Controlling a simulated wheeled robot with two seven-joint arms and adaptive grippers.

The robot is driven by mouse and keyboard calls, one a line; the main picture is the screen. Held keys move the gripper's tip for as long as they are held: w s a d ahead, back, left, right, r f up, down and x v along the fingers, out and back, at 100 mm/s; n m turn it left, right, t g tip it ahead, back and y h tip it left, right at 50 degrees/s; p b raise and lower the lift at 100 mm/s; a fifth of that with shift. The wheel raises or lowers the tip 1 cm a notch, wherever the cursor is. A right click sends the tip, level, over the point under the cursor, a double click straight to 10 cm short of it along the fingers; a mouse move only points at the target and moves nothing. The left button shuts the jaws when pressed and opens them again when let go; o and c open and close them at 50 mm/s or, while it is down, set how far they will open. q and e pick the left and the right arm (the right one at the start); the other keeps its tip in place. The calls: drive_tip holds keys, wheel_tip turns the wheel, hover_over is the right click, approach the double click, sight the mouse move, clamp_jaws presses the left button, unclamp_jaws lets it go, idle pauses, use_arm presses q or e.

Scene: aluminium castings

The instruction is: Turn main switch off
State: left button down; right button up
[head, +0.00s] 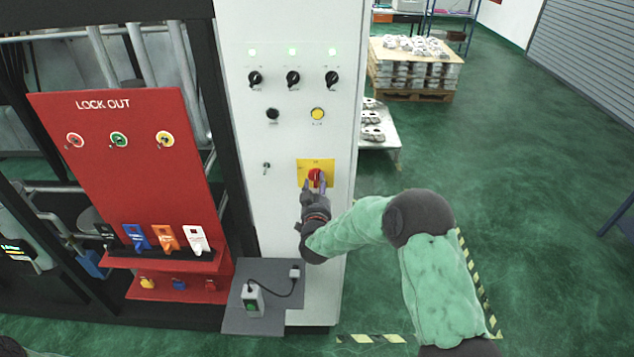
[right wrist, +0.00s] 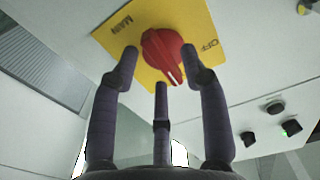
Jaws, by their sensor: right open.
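The main switch is a red rotary knob (head: 315,176) on a yellow plate (head: 328,164) on the front of the white cabinet (head: 284,215). In the right wrist view the red knob (right wrist: 163,52) shows close up, with "MAIN" and "OFF" printed on the yellow plate (right wrist: 122,47). My right gripper (head: 315,190) is at the knob; in the right wrist view its fingers (right wrist: 165,70) are spread open, with tips on either side of the knob. I cannot tell whether they touch it. My left gripper does not show.
Black selector knobs (head: 293,78), a yellow button (head: 317,114) and lit green lamps are above the switch. A red lockout board (head: 130,190) stands to the left. A grey shelf (head: 265,325) with a small device (head: 252,300) is below. Open green floor (head: 540,200) lies right.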

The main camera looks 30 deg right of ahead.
drive_tip(key=shift+w+d, duration=0.25)
drive_tip(key=shift+w, duration=0.15)
clamp_jaws()
